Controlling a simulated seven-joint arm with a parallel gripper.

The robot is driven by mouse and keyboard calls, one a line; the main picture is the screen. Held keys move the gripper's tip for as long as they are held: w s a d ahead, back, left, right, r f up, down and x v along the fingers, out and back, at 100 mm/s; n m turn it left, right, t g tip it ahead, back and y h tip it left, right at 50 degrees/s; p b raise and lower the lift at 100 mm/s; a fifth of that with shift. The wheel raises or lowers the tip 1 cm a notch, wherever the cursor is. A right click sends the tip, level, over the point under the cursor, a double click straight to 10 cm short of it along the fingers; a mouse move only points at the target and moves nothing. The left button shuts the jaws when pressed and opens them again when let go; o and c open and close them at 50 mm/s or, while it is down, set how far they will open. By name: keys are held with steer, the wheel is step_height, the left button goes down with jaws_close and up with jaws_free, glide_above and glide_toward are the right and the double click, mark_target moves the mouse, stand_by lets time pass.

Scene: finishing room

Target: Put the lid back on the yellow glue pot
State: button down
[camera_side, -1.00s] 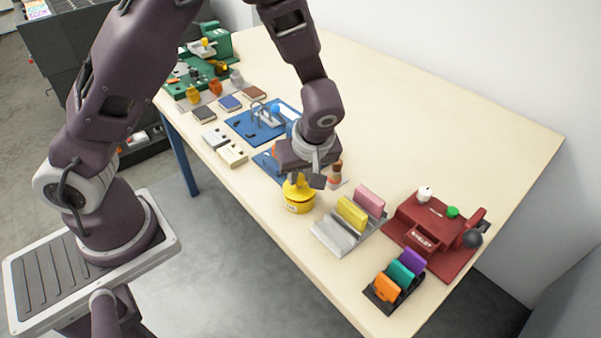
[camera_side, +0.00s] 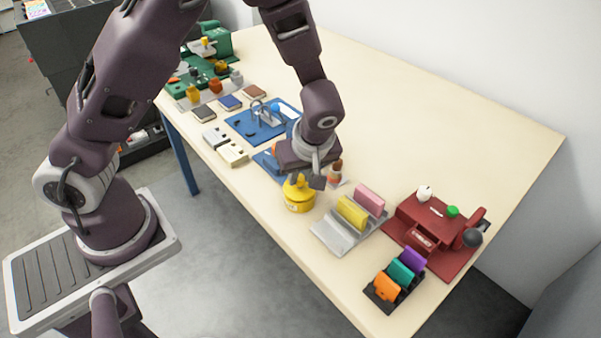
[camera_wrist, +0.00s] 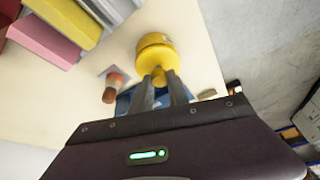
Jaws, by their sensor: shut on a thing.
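The yellow glue pot (camera_side: 299,204) stands upright near the front edge of the table in the side view. It also shows in the wrist view (camera_wrist: 153,40), at the top middle. The yellow lid (camera_side: 297,188) is at the pot's mouth, below my gripper (camera_side: 303,180). In the wrist view my gripper (camera_wrist: 160,92) has its two fingers shut on the knob of the lid (camera_wrist: 157,60). The lid covers the pot's opening from view. I cannot tell whether it rests fully on the rim or is slightly above it.
A brush with a brown handle (camera_side: 335,172) stands close behind the pot. To the right is a grey rack (camera_side: 333,235) with yellow and pink pieces, then a red eyelet machine (camera_side: 420,225). A blue mat (camera_side: 246,125) lies behind left. The table's far right is clear.

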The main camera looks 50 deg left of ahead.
steer(key=c, duration=0.7)
jaws_free()
steer(key=shift+r, duration=3.5)
jaws_close()
steer(key=shift+f, duration=0.15)
steer(key=shift+f, duration=2.65)
